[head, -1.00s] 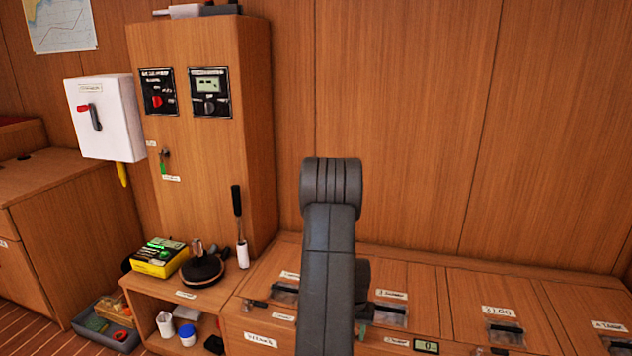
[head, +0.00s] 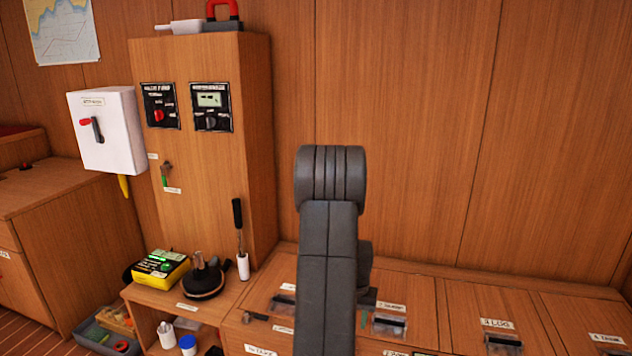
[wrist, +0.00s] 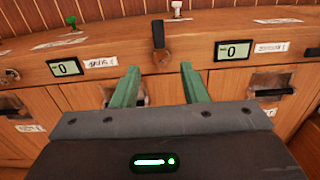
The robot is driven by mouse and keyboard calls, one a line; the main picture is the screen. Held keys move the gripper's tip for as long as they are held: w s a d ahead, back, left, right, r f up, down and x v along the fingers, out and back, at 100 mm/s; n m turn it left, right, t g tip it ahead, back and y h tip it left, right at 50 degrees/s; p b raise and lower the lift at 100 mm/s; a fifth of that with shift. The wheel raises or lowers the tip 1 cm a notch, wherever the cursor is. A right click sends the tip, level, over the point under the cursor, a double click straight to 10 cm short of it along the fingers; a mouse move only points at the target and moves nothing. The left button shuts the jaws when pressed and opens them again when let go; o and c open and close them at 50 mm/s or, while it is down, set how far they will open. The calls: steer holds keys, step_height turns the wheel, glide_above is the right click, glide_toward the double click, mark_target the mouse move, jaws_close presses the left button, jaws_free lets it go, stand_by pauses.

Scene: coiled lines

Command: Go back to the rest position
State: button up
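My gripper (wrist: 157,88) shows in the wrist view with its two green fingers spread apart. Nothing is held between them. It faces the front of the wooden lockers (wrist: 230,85), with a dark fitting just beyond the fingers. In the head view my arm stands in front of the locker tops (head: 430,295), and the fingers are hidden there.
A tall wooden cabinet (head: 205,75) with two panels stands at the left. A white switch box (head: 107,130) is beside it. A low shelf (head: 175,303) holds a yellow box (head: 158,268), a dark coil (head: 205,280) and a black-handled tool (head: 240,240).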

step_height(320, 180, up, 4)
step_height(320, 180, down, 14)
steer(key=b, duration=0.3)
steer(key=shift+f+b, duration=0.2)
steer(key=shift+b, duration=0.15)
steer(key=shift+d, duration=0.1)
steer(key=shift+s+d+n, duration=0.1)
steer(key=shift+d+n, duration=0.1)
steer(key=shift+n, duration=0.45)
steer(key=shift+d+n, duration=0.2)
steer(key=shift+n, duration=0.45)
steer(key=shift+r, duration=0.1)
